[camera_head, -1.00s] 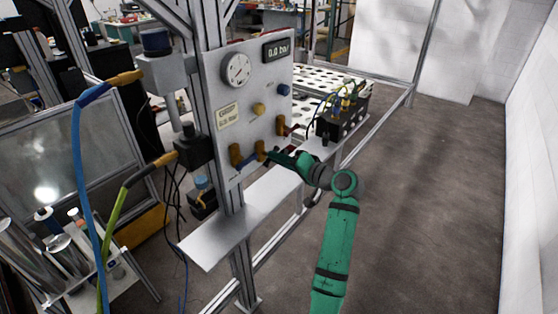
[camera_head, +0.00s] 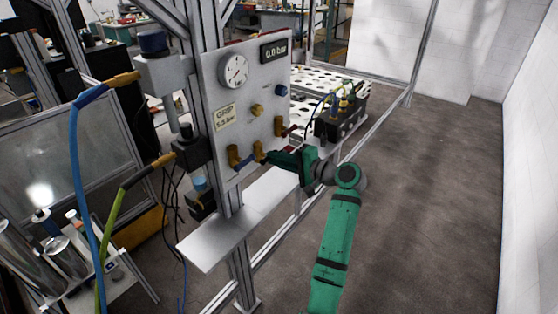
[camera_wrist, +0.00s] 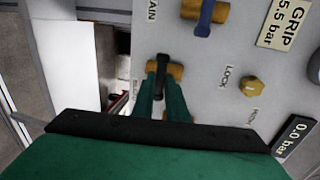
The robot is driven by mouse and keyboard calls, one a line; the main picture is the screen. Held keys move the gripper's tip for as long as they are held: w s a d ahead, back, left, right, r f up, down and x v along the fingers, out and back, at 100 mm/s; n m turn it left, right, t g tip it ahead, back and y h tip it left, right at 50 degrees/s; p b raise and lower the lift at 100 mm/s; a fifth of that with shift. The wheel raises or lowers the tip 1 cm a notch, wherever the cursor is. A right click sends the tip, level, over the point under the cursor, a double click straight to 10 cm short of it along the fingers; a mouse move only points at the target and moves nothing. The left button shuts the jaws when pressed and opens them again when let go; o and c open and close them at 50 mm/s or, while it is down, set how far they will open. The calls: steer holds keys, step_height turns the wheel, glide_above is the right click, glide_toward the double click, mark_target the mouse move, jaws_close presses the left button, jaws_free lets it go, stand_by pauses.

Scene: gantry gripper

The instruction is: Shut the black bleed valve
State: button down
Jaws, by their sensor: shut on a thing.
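The black bleed valve (camera_wrist: 162,66) is a black lever on a brass body, on the pale panel beside the partly hidden lettering. In the wrist view the lever lies crosswise to its brass body. My gripper (camera_wrist: 165,92) has its green fingers on both sides of the lever and is shut on it. In the head view my gripper (camera_head: 272,156) reaches the panel's lower part from the right. The valve's brass body (camera_head: 258,152) shows just left of the fingertips; the lever is mostly hidden there.
The main valve with a blue lever (camera_wrist: 206,15) is close beside. A brass lock knob (camera_wrist: 251,85) and a 0.0 bar display (camera_wrist: 293,134) share the panel. A metal shelf (camera_head: 215,240) juts out below. A black valve block with cables (camera_head: 342,117) stands right of the panel.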

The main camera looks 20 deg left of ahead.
steer(key=shift+s+a+f, duration=0.1)
steer(key=shift+a, duration=0.15)
steer(key=c, duration=1.8)
jaws_free()
steer(key=shift+o, duration=0.2)
steer(key=shift+d, duration=0.1)
steer(key=v, duration=1)
steer(key=shift+d, duration=0.4)
